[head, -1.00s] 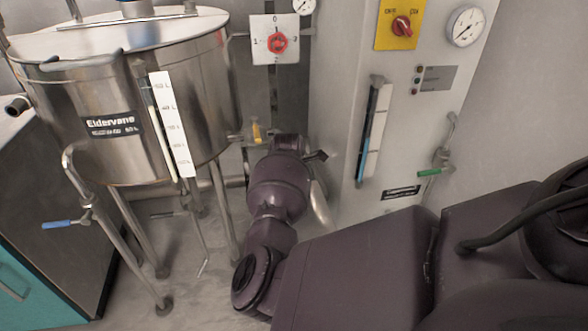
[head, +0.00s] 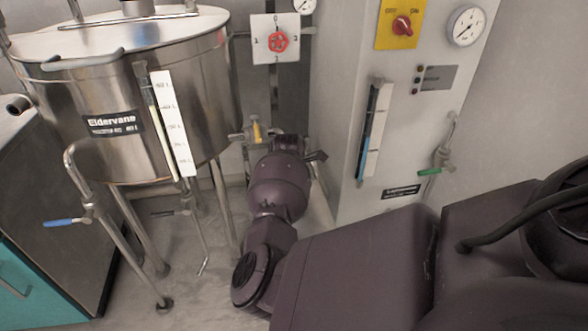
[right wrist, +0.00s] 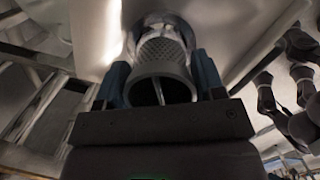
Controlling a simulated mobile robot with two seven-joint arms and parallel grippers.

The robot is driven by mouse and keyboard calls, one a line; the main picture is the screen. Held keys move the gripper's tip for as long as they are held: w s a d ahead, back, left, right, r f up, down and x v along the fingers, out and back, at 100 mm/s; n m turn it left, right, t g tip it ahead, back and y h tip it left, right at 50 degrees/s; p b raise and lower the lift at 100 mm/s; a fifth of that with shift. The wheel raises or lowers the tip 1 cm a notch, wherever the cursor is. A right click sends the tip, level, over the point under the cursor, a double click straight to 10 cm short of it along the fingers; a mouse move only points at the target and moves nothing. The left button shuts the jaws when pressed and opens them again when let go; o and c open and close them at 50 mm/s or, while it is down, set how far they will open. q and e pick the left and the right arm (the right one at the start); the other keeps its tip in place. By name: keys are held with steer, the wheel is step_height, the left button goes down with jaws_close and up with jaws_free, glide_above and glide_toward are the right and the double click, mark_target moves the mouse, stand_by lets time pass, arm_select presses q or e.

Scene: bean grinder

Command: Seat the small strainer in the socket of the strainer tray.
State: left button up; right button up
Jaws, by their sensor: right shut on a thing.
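In the right wrist view, a grey mesh cylinder, the small strainer (right wrist: 162,58), sits between the blue fingers of my right gripper (right wrist: 160,78). The gripper is shut on it. The strainer's round rim faces the camera, with a thin bar across its opening. Its far end points at a shiny metal surface, and I cannot tell whether it touches. In the head view, my right arm reaches away from me, and its links hide the fingers and the strainer. I cannot make out the strainer tray or its socket. My left gripper is in neither view.
In the head view, a steel tank (head: 205,75) on legs stands left of my right arm. A grey cabinet (head: 350,95) with gauges stands right of it. A yellow-handled valve (head: 257,130) is close to my wrist. A teal-fronted unit (head: 35,280) is at far left.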

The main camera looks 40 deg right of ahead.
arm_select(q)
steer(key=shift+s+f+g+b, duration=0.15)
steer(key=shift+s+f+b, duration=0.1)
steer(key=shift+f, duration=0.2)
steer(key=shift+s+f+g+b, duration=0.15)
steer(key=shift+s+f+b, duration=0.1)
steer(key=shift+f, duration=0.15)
arm_select(e)
steer(key=shift+f, duration=1.7)
steer(key=o, duration=1.1)
steer(key=shift+f, duration=0.1)
steer(key=shift+s, duration=0.1)
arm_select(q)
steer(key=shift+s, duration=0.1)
